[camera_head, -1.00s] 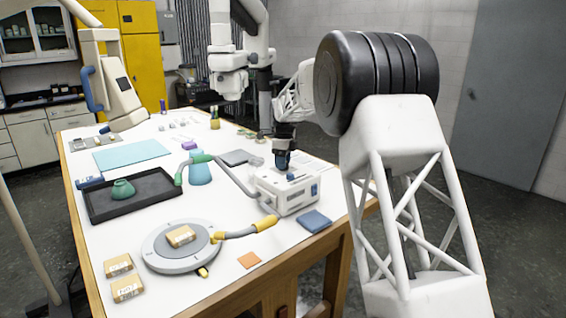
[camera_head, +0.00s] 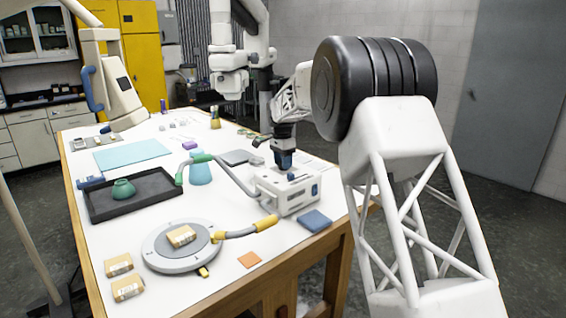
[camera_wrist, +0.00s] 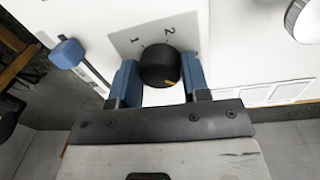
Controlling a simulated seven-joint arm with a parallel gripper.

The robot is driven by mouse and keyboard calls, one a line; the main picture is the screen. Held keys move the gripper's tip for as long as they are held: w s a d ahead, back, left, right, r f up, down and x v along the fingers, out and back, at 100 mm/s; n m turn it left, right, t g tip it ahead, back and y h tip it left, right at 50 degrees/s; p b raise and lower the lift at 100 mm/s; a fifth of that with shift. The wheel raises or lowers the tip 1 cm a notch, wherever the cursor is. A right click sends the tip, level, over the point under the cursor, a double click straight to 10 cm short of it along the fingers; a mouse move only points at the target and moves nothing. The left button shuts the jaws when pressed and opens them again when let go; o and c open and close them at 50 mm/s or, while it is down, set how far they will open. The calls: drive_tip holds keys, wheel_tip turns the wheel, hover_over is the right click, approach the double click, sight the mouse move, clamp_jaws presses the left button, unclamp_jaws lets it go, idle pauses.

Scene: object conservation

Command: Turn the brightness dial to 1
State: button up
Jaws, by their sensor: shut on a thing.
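The brightness dial is a round black knob (camera_wrist: 159,66) on a light grey plate marked 1 and 2 (camera_wrist: 156,34) in the wrist view. My gripper (camera_wrist: 159,76) has one blue finger on each side of the knob and is shut on it. A small yellowish mark shows at the knob's lower right edge; I cannot tell the setting. In the head view, my gripper (camera_head: 285,160) points down at the top of a white box-shaped device (camera_head: 292,196). The dial is hidden there behind the fingers.
A round grey platform (camera_head: 160,256) bears a tan box (camera_head: 181,236). A black tray (camera_head: 112,206) stands at the left.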

drive_tip(key=n, duration=0.4)
drive_tip(key=shift+r+n, duration=0.1)
drive_tip(key=shift+n, duration=0.2)
drive_tip(key=n, duration=0.3)
drive_tip(key=shift+d+n, duration=0.1)
drive_tip(key=shift+n, duration=0.2)
drive_tip(key=n, duration=0.3)
drive_tip(key=shift+s+n+t, duration=0.1)
drive_tip(key=shift+n+t, duration=0.2)
drive_tip(key=shift+t, duration=0.1)
drive_tip(key=n, duration=0.4)
drive_tip(key=shift+d+n, duration=0.1)
drive_tip(key=shift+n, duration=0.2)
drive_tip(key=n, duration=0.8)
drive_tip(key=shift+t, duration=0.3)
drive_tip(key=n, duration=0.3)
drive_tip(key=shift+d+n+y, duration=0.1)
drive_tip(key=shift+n+y, duration=0.2)
drive_tip(key=shift+n, duration=2)
